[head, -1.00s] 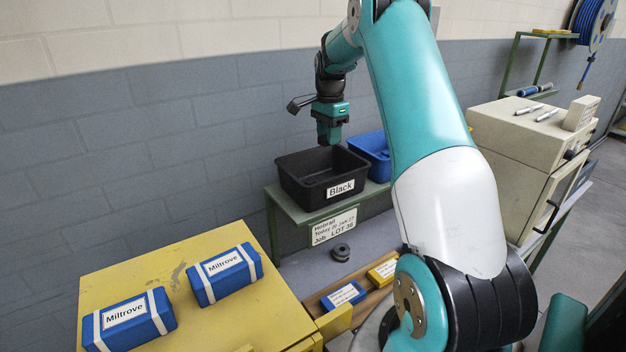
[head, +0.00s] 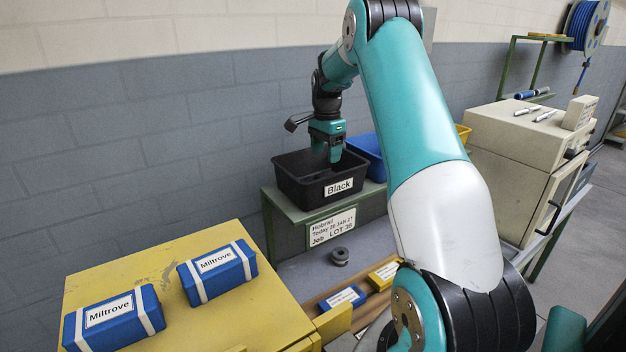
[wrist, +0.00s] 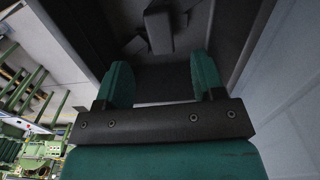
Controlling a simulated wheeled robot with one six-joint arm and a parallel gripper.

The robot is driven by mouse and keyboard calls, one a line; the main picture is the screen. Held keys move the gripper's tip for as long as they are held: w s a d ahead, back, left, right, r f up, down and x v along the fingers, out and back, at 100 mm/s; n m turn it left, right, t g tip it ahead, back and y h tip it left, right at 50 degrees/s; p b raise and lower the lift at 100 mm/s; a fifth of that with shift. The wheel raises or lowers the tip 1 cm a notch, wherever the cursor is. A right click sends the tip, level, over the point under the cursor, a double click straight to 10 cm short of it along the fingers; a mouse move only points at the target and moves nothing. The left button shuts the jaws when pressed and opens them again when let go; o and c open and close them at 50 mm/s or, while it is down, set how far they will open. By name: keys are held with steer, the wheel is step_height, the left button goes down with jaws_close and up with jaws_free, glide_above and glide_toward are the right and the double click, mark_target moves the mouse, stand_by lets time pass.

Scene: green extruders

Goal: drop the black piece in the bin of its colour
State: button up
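The black bin (head: 300,184), labelled "Black", stands on a green stand at the middle of the head view. My gripper (head: 327,156) is over it with its fingers dipping inside the rim. In the wrist view my gripper (wrist: 160,68) has its two green fingers wide apart, with nothing between them. Beyond the fingertips a dark block-like piece (wrist: 158,32) lies in the bin among other dark shapes. I cannot tell which of these is the task's black piece. The bin's floor is hidden in the head view.
A blue bin (head: 366,150) stands right behind the black bin, and a yellow bin (head: 463,132) shows past my arm. A yellow cabinet (head: 150,262) with blue packages is at the front left. A beige cabinet (head: 510,150) stands at the right. A grey wall is behind.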

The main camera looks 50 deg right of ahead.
step_height(320, 180, up, 17)
steer(key=b, duration=0.2)
steer(key=shift+r+b, duration=0.2)
steer(key=shift+b, duration=0.2)
stand_by(0.4)
